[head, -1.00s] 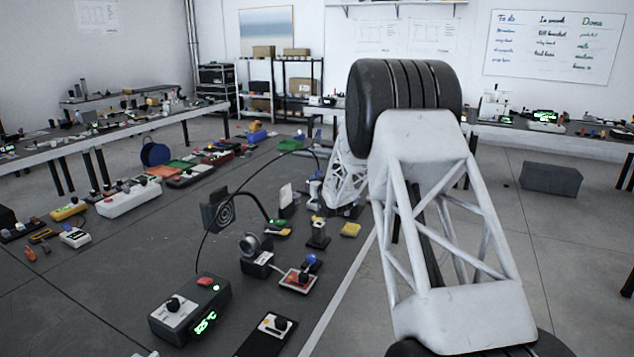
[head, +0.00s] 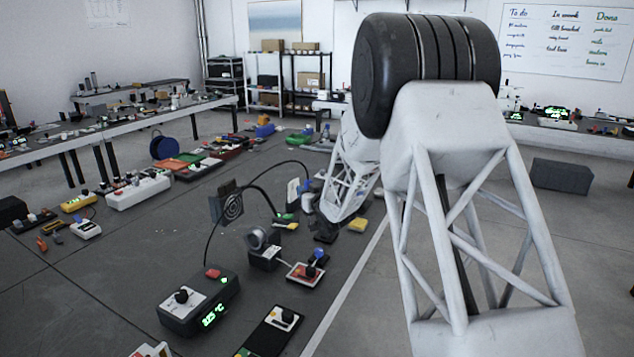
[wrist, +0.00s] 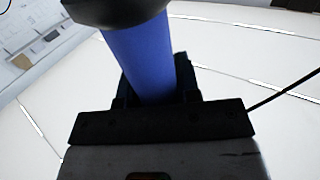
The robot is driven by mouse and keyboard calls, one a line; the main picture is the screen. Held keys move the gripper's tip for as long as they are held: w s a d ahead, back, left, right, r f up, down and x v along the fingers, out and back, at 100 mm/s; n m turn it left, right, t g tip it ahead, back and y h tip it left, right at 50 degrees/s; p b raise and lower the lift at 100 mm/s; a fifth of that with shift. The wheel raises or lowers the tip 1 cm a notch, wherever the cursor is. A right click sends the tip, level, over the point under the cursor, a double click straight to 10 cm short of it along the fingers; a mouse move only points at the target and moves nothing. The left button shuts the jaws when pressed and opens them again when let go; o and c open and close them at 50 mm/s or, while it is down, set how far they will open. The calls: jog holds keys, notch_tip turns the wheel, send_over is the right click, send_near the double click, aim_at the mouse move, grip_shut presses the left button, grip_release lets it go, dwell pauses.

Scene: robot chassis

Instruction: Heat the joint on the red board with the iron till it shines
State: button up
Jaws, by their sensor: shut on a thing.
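My gripper (wrist: 155,88) is shut on the blue handle of the iron (wrist: 140,52), which shows in the wrist view with a dark wide end at the top. The iron's tip is not visible there. In the head view my arm's far links hide most of the gripper, and the iron is too small to make out clearly. The red board (head: 306,275), in a pale frame with a blue-topped part on it, lies on the dark bench mat, nearer than the gripper and apart from it. The joint's surface is too small to judge.
The soldering station (head: 198,305) with lit green digits stands at the front, its cable arching towards my gripper. The iron stand (head: 262,252) is left of the red board. A black fan unit (head: 228,204) stands behind. A dark board (head: 270,332) lies in front.

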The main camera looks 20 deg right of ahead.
jog(key=s+a+n+g+y, duration=0.1)
jog(key=s+a+y, duration=0.2)
jog(key=s+a, duration=0.4)
jog(key=shift+s+f+n, duration=0.4)
jog(key=shift+s, duration=0.35)
notch_tip(320, 180, down, 8)
dwell(0.6)
jog(key=shift+f, duration=0.4)
dwell(2.3)
